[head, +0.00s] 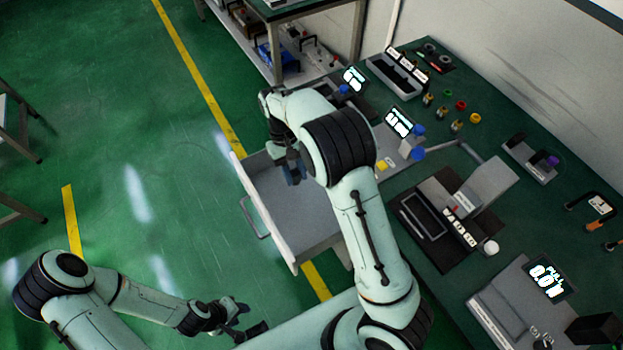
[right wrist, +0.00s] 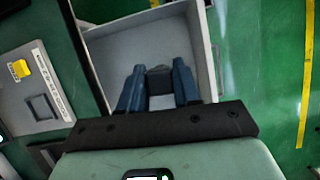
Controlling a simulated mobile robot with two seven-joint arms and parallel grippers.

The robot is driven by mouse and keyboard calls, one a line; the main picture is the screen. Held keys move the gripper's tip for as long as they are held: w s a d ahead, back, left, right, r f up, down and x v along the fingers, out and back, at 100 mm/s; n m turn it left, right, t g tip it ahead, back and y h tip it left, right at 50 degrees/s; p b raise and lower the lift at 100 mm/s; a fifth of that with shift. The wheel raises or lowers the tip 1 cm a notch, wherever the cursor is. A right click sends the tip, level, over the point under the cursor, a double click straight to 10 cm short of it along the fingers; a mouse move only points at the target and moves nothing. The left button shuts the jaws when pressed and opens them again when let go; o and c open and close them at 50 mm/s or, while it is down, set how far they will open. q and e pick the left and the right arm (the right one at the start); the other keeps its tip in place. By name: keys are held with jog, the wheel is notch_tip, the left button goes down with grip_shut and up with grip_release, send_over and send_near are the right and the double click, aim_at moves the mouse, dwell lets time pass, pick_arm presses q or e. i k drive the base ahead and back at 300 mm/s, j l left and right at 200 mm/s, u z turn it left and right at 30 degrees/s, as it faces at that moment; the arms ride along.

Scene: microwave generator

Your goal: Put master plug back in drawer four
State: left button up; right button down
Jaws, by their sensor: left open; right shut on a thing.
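The open drawer (head: 305,222) is pulled out from the green bench and its grey inside looks empty; it also shows in the right wrist view (right wrist: 118,48). I cannot read a number on it. My right gripper (head: 292,172) is over the drawer, pointing down. In the right wrist view its blue fingers (right wrist: 158,88) are shut on a small dark grey thing, probably the master plug (right wrist: 159,72), seen against the drawer's inside. In the head view the plug is hidden by my fingers and arm. My left gripper (head: 245,322) is open and empty, low over the floor at the bottom.
A shelf unit (head: 285,60) stands behind the drawer. The floor left of the drawer is clear.

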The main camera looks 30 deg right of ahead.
aim_at(302, 209)
jog(key=i+j, duration=0.75)
jog(key=i+j+z, duration=0.2)
jog(key=i+j, duration=0.15)
jog(key=i+j+z, duration=0.15)
jog(key=i+j, duration=0.15)
jog(key=j, duration=0.15)
jog(key=z, duration=1.95)
